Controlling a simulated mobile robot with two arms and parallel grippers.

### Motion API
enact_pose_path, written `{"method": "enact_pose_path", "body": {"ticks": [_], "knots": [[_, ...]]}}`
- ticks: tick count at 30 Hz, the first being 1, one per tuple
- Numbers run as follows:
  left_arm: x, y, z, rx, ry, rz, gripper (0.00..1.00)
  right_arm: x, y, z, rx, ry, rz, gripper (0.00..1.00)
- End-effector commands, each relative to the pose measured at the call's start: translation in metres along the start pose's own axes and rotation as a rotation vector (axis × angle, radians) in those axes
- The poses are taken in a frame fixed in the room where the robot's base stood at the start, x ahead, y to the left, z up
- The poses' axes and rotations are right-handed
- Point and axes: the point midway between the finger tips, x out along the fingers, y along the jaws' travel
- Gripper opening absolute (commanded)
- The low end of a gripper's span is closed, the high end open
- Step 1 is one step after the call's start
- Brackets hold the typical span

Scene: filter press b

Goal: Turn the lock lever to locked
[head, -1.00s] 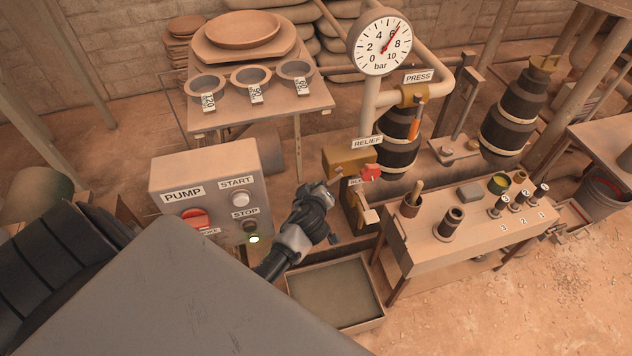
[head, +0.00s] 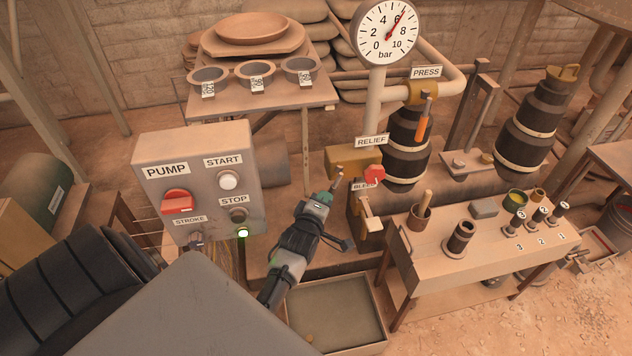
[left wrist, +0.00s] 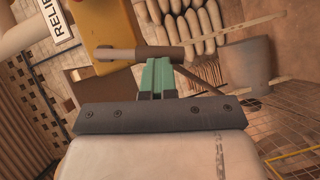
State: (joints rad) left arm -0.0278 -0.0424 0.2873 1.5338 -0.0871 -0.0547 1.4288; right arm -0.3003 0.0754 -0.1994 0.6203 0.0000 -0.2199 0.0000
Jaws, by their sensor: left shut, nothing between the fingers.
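The yellow-brown relief valve block (head: 352,160) stands under the RELIEF sign. A short grey-brown bar (head: 338,182), apparently the lock lever, sticks out from its lower left side. In the left wrist view this bar (left wrist: 140,53) lies crosswise in front of the yellow block (left wrist: 112,22). My left gripper (head: 323,199) is shut and empty. Its green fingertips (left wrist: 157,68) are just at or below the bar's end. I cannot tell whether they touch it. No lock marking is readable. My right gripper is not in view.
A red knob (head: 374,175) and a wooden-handled lever (head: 368,213) are right of the bar. The pump box (head: 195,150) stands to the left. A shallow tray (head: 375,342) lies below. A bench with tools (head: 470,268) stands at the right.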

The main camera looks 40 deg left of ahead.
Motion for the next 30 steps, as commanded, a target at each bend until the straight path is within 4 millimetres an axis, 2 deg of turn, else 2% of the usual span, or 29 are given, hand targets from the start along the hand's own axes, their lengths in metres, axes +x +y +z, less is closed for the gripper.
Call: {"method": "enact_pose_path", "body": {"ticks": [1, 3, 12, 30], "knots": [[0.003, -0.006, 0.001, -0.028, 0.003, 0.019, 0.00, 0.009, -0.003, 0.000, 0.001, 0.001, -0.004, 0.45], [0.004, -0.007, 0.003, -0.068, 0.003, 0.046, 0.00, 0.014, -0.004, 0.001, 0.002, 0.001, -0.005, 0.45], [0.009, -0.007, 0.010, -0.183, 0.003, 0.124, 0.00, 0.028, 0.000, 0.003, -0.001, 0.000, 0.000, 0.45], [0.011, -0.006, 0.011, -0.219, 0.003, 0.149, 0.00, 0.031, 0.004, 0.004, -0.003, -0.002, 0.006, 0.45]]}}
